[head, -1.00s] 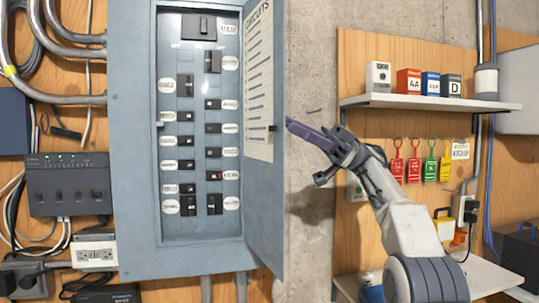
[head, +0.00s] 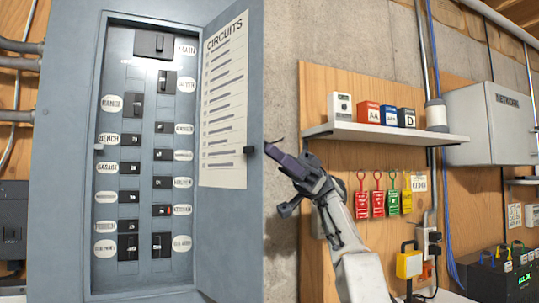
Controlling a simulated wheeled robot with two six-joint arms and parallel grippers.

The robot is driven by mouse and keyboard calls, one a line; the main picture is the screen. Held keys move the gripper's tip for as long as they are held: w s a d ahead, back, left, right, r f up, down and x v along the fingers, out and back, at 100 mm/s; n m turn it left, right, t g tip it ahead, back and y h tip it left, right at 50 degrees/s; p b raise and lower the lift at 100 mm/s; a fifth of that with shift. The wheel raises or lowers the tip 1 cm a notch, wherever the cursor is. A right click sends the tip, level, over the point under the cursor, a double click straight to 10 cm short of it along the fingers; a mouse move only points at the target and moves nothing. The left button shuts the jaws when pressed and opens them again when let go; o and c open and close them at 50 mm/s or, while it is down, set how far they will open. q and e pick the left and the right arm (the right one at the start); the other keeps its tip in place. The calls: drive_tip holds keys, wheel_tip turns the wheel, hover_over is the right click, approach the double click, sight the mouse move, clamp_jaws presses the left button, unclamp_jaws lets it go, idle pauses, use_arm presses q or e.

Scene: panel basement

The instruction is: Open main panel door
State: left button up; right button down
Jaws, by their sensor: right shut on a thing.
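The grey main panel (head: 62,160) fills the left of the head view, with its breakers and labels exposed. Its door (head: 226,225) stands open on the right side, its inner face with the CIRCUITS sheet turned towards me. A small dark latch or handle (head: 249,149) sits at the door's free edge. My right gripper (head: 272,152) is shut at that edge, on the door's handle; the exact contact is hidden behind the dark fingers. My left gripper is not in view.
Right of the door is bare concrete, then a plywood board with a white shelf (head: 385,134) holding battery boxes. Coloured tags (head: 378,203) hang below it, near my right arm. A grey network cabinet (head: 490,125) is further right.

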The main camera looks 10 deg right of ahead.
sight(258, 114)
drive_tip(key=shift+a+f, duration=0.1)
drive_tip(key=shift+f, duration=0.05)
drive_tip(key=c, duration=0.8)
unclamp_jaws()
drive_tip(key=shift+c, duration=0.2)
wheel_tip(258, 114, up, 4)
drive_tip(key=p, duration=0.4)
drive_tip(key=shift+r, duration=0.2)
drive_tip(key=s+d+r+p, duration=0.1)
drive_tip(key=s+d+r, duration=0.5)
drive_tip(key=s+d, duration=0.1)
drive_tip(key=shift+s+d+r, duration=0.3)
drive_tip(key=shift+s+d, duration=0.05)
drive_tip(key=shift+d, duration=0.55)
